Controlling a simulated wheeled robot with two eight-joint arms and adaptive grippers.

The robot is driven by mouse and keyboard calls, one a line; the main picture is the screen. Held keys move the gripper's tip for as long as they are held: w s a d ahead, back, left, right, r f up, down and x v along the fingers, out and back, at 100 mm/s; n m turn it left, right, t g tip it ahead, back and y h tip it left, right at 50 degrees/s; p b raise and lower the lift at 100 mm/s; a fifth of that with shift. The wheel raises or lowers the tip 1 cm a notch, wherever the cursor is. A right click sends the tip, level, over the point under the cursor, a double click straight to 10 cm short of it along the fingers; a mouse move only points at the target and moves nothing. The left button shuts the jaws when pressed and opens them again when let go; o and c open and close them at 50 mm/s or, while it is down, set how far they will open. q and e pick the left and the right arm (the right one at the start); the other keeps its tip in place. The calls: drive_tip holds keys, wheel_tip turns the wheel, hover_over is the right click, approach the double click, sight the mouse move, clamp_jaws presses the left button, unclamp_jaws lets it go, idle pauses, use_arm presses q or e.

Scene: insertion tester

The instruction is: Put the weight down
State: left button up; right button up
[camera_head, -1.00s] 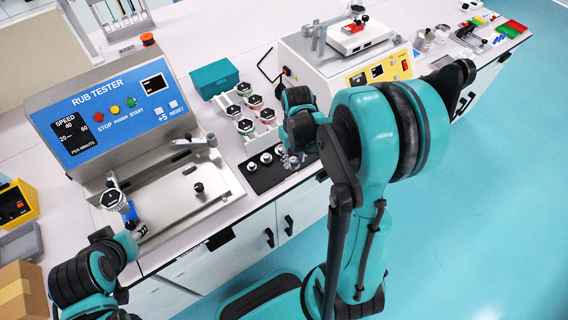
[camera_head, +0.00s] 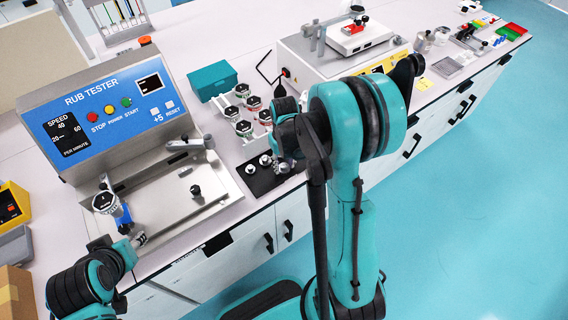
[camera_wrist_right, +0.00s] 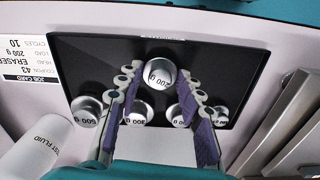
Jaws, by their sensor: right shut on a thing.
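In the right wrist view, my right gripper (camera_wrist_right: 158,88) is shut on a silver round weight (camera_wrist_right: 158,73) marked 200 g, held between its fingertips over a black tray (camera_wrist_right: 75,62). I cannot tell whether the weight touches the tray. A weight marked 500 g (camera_wrist_right: 86,112) stands left of the fingers; others stand between and right of them. In the head view, my right gripper (camera_head: 287,160) is over the tray (camera_head: 260,184), mostly hidden by my wrist.
The rub tester (camera_head: 112,110) stands left of the tray. A rack of dark-capped containers (camera_head: 241,111) and a teal box (camera_head: 213,80) are behind.

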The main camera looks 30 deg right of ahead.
sight(284, 165)
drive_tip(key=o, duration=1.3)
drive_tip(key=shift+r+p, duration=0.25)
drive_tip(key=shift+p, duration=0.1)
wheel_tip(284, 165, up, 12)
drive_tip(key=f+p, duration=0.1)
drive_tip(key=p, duration=0.3)
drive_tip(key=s+a+r+t, duration=0.2)
drive_tip(key=s+a+r, duration=0.1)
drive_tip(key=s+a+r+t, duration=0.2)
drive_tip(key=s+a+r, duration=0.1)
drive_tip(key=s+a, duration=0.1)
drive_tip(key=s+a+r+t, duration=0.3)
drive_tip(key=s+a, duration=0.1)
drive_tip(key=shift+r+n, duration=0.3)
drive_tip(key=shift+r, duration=0.05)
